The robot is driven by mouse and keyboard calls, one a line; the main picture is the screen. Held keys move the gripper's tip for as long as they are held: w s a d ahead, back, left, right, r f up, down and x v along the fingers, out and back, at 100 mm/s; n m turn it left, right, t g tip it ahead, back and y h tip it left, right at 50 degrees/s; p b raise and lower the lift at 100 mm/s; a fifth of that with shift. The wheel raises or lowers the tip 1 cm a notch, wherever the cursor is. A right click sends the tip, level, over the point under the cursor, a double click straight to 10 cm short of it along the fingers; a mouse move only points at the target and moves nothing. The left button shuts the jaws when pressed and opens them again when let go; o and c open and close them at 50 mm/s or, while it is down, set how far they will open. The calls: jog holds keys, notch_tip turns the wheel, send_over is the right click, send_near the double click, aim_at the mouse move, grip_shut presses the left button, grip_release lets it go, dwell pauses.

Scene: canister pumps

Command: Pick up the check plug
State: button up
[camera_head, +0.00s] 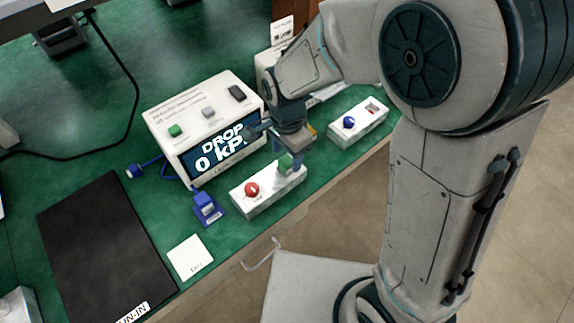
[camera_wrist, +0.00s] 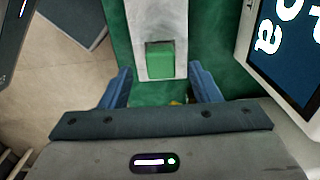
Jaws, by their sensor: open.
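A small green block (camera_head: 285,163), which I take to be the check plug, sits on the right end of a white block (camera_head: 268,190) with a red numbered knob (camera_head: 252,189). In the wrist view the green block (camera_wrist: 160,60) appears between the two blue fingers of my gripper (camera_wrist: 160,72). My gripper (camera_head: 289,150) is open, pointing down over that end, with one finger on each side. It partly hides the green block in the head view. I cannot tell whether the fingers touch it.
A white test box (camera_head: 165,112) with a screen reading "DROP 0 KP…" stands close behind. A second white block (camera_head: 372,112) with a blue knob lies to the right. A blue stand (camera_head: 207,208), white card (camera_head: 190,257) and black mat (camera_head: 100,250) lie left on the green bench.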

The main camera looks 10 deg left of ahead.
aim_at(286, 160)
jog(key=shift+f, duration=1.8)
jog(key=c, duration=1.1)
